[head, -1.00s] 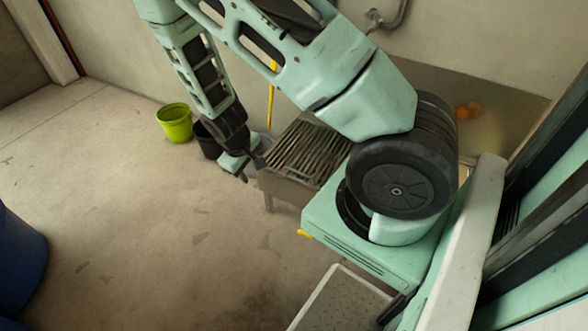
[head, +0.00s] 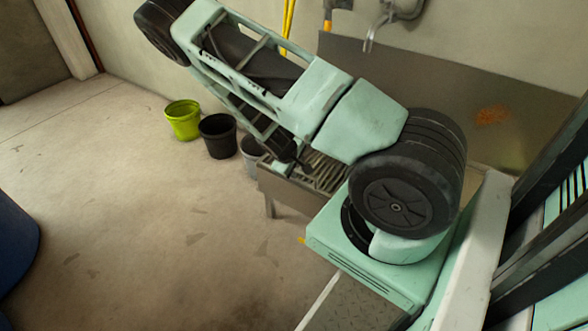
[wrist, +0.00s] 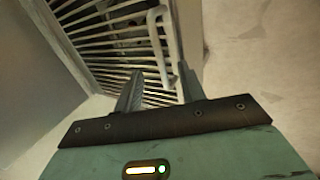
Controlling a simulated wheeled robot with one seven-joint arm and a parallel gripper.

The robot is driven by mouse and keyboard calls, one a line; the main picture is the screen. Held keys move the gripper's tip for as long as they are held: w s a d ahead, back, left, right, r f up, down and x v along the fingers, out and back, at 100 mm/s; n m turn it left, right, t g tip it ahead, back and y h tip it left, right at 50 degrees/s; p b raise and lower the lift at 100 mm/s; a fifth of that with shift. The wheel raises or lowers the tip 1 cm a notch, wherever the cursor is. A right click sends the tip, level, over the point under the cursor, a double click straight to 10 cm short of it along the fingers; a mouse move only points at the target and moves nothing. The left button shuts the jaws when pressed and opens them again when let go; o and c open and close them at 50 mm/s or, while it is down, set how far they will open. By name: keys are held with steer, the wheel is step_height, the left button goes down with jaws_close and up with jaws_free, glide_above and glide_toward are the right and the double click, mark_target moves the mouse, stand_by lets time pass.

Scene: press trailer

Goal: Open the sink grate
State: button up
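The sink grate (head: 325,172) is a set of parallel metal bars on top of the low metal sink, partly hidden by my arm in the head view. In the wrist view the grate (wrist: 115,38) fills the upper left, with a pale bar handle (wrist: 160,42) along its right side. My gripper (wrist: 160,70) is open, its two fingers apart and pointing at the near end of the handle. The handle's end shows between the fingers; whether they are around it or short of it I cannot tell. In the head view my arm hides most of the gripper.
A green bucket (head: 183,122), a black bucket (head: 218,137) and a grey bucket (head: 250,160) stand left of the sink. A tap (head: 372,32) is on the wall above the metal backsplash (head: 440,85).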

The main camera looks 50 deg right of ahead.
mark_target(301, 172)
steer(key=shift+b+x, duration=1.55)
steer(key=shift+x, duration=1.65)
jaws_close()
